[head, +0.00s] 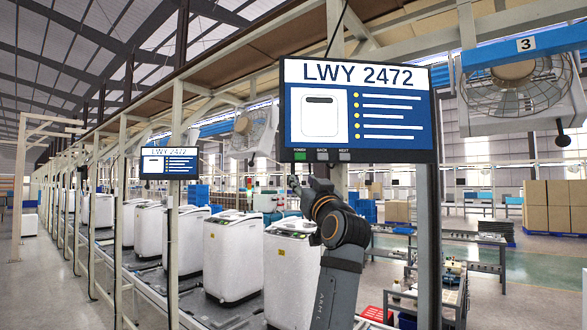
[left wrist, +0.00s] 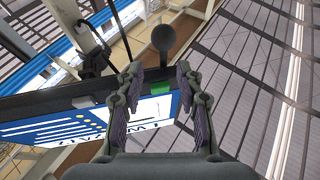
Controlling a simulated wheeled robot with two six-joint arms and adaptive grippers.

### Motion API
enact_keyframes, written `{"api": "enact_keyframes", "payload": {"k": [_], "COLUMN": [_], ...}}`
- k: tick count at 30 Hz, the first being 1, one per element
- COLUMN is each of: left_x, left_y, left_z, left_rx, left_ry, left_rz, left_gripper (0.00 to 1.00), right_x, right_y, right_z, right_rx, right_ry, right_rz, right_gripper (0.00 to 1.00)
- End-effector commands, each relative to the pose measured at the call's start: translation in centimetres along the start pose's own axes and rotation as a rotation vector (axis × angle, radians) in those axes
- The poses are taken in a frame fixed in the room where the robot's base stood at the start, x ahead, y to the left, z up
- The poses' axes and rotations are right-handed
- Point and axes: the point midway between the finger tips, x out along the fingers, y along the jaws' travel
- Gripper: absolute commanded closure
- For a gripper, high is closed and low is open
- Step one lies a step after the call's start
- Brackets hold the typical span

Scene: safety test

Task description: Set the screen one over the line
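The near screen (head: 357,110) hangs over the line and shows "LWY 2472", a white machine picture and a bulleted list. In the left wrist view the screen (left wrist: 75,122) appears upside down, and the green button (left wrist: 160,88) shows between the open, empty fingers. Contact with the button cannot be told. My right gripper is not in view.
A second screen (head: 169,162) with the same text hangs farther left. White washing machines (head: 232,255) stand in a row on the line below. Beige posts (head: 172,250) stand along the line. A caged fan (head: 515,90) hangs at the right.

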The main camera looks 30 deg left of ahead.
Motion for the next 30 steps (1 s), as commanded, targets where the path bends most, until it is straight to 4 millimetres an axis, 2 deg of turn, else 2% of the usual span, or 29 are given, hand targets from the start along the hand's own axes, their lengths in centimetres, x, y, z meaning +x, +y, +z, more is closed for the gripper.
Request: {"api": "enact_keyframes", "payload": {"k": [1,3,10,15,23,30], "left_x": [1.5,3.1,7.3,8.4,8.5,8.4], "left_y": [-0.2,-0.1,0.0,0.0,0.0,0.0], "left_z": [-0.8,-0.9,-0.6,-0.2,0.0,0.0], "left_rx": [0.004,0.005,0.003,0.001,0.000,0.000], "left_ry": [0.000,0.000,-0.001,0.000,0.000,-0.001], "left_rz": [-0.003,-0.004,-0.001,0.001,0.001,0.001], "left_gripper": [0.63,0.63,0.63,0.63,0.63,0.96], "right_x": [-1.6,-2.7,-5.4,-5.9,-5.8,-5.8], "right_y": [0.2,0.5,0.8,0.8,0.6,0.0], "right_z": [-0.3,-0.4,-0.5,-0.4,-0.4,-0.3], "right_rx": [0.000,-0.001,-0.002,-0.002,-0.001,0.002], "right_ry": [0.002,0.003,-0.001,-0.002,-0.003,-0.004], "right_rz": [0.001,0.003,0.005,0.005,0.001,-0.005], "right_gripper": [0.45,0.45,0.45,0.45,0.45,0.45]}}
